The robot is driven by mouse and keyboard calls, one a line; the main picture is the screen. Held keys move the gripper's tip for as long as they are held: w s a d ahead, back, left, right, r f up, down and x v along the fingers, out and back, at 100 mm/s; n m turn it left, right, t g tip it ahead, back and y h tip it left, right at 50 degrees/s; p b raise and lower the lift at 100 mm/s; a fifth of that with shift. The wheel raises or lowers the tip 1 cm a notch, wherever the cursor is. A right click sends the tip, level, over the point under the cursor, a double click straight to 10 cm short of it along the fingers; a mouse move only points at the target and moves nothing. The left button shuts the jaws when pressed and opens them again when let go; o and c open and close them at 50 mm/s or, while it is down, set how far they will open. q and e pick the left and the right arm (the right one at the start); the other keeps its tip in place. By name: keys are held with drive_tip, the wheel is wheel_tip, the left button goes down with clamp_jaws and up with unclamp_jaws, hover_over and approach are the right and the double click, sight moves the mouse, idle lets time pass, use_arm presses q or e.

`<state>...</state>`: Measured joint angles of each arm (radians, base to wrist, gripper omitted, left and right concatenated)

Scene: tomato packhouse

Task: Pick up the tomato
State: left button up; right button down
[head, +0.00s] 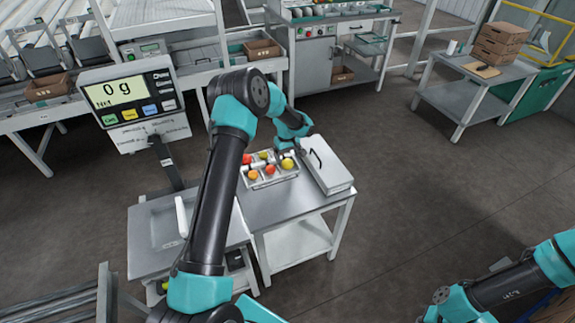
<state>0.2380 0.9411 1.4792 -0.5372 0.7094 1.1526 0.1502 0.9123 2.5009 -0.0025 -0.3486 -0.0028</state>
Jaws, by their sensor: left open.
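A light tray (283,177) with compartments sits on a small grey table and holds several tomatoes. I see a yellow tomato (288,163), a red tomato (270,169) and an orange tomato (252,175), with more red and yellow ones behind. My left arm reaches over from the front, and its gripper (287,152) is open, pointing down at the back right of the tray near the yellow tomato. It is too small to tell whether the fingers touch anything. My right arm shows at the lower right, but its gripper is out of view.
A white box (328,168) with a black mark lies right of the tray. A scale display (130,97) reading 0 g stands at left above its weighing plate (152,240). A side table (478,70) with brown cartons (500,40) stands far right. Open floor lies between.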

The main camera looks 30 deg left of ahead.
sight(287, 161)
use_arm(q)
drive_tip(key=shift+f, duration=0.1)
drive_tip(key=shift+w+f, duration=0.15)
drive_tip(key=shift+f, duration=2.35)
drive_tip(key=shift+c, duration=0.2)
drive_tip(key=c, duration=0.8)
